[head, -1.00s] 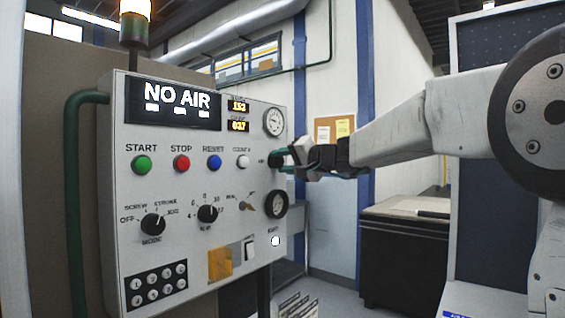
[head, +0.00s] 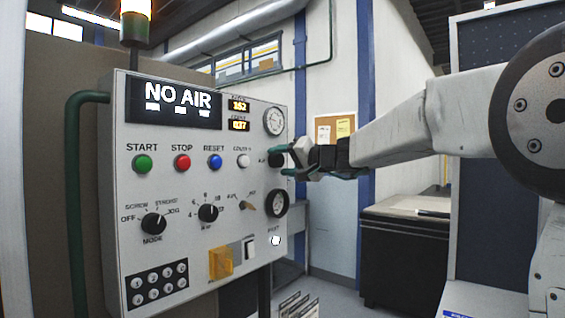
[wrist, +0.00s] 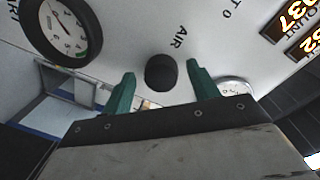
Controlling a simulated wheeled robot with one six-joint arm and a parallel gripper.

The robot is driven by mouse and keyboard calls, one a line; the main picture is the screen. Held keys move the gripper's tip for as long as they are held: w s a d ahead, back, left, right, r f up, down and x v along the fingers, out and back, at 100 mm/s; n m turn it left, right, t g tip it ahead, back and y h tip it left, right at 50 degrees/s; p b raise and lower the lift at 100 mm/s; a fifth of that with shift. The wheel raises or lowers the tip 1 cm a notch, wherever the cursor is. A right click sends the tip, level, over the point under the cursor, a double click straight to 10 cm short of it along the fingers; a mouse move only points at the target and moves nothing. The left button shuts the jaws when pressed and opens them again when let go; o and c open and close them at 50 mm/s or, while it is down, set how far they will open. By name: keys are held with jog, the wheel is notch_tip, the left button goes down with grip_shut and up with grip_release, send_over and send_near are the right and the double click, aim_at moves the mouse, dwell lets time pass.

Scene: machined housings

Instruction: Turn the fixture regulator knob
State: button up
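A black round knob (wrist: 161,72) sticks out of the grey panel next to the word AIR in the wrist view. In the head view the knob (head: 275,158) sits near the panel's right edge between two round gauges, partly hidden by my gripper. My gripper (wrist: 160,71) has two green fingers, spread apart on either side of the knob, with a visible gap on each side. In the head view my gripper (head: 282,162) reaches the panel from the right. How deep the fingertips are around the knob is hard to tell.
An upper gauge (head: 273,122) and a lower gauge (head: 276,204) flank the knob closely. The panel's display (head: 178,104) reads NO AIR. Several buttons and dials fill the panel to the left. A dark cabinet (head: 403,260) stands at right; open room lies between it and the panel.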

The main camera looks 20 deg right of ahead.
jog(key=shift+d+r, duration=0.1)
jog(key=v, duration=0.7)
jog(key=shift+s, duration=0.35)
jog(key=shift+d, duration=0.1)
jog(key=s+a+f+n+g+h, duration=0.1)
jog(key=s+a+f+g, duration=0.3)
jog(key=s+f, duration=0.55)
jog(key=s+a+f+g+h, duration=0.1)
jog(key=s+f+g, duration=0.6)
jog(key=f, duration=0.4)
jog(key=s+d+f+n+g+h, duration=0.1)
jog(key=s+f+h, duration=0.2)
jog(key=s, duration=0.8)
jog(key=s+d+f+n+g+h, duration=0.1)
jog(key=s+d+f+h, duration=0.1)
jog(key=s+f+h, duration=0.2)
jog(key=s+f, duration=0.3)
jog(key=s, duration=0.5)
jog(key=shift+s+d+f+n, duration=0.2)
jog(key=shift+d+f+n, duration=0.1)
jog(key=shift+n, duration=0.1)
